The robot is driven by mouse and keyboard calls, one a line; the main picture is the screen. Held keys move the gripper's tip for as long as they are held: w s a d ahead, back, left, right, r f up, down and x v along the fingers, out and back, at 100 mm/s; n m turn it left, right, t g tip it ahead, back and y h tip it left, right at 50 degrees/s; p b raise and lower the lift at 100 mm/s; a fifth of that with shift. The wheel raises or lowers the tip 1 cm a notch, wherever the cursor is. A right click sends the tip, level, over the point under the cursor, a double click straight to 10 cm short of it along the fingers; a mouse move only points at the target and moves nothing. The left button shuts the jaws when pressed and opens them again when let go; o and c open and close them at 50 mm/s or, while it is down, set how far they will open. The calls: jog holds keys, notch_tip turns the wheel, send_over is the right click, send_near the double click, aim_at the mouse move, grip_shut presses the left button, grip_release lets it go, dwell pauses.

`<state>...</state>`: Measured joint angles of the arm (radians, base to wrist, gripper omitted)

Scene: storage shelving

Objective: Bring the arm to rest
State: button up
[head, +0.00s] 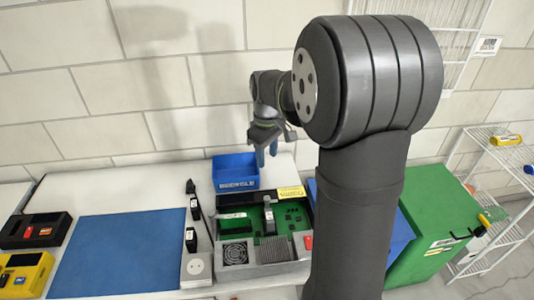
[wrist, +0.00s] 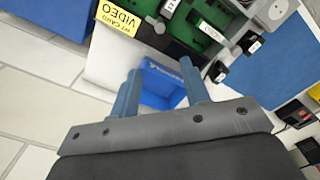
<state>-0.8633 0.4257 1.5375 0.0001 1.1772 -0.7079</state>
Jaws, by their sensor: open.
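My gripper (head: 264,154) hangs in the air above the back of the white table, over the blue bin (head: 236,172). In the wrist view my gripper (wrist: 164,88) shows two blue fingers spread apart with nothing between them. The blue bin (wrist: 165,82) shows behind and between the fingers, below them. My large dark arm link stands in the front of the head view and hides part of the table's right side.
A computer case (head: 262,270) with a green board stands right of centre. A blue mat (head: 118,255), black box (head: 35,231) and yellow box (head: 24,274) lie left. A green container (head: 428,235) and wire rack (head: 495,141) stand right. A tiled wall (head: 150,60) closes the back.

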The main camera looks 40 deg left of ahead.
aim_at(267, 198)
jog(key=shift+f, duration=0.15)
notch_tip(267, 198, down, 17)
jog(key=shift+f, duration=0.1)
dwell(0.8)
jog(key=shift+f, duration=0.2)
jog(key=shift+r+m, duration=0.2)
jog(key=shift+m, duration=0.6)
jog(key=m, duration=1.1)
jog(key=shift+m, duration=2.2)
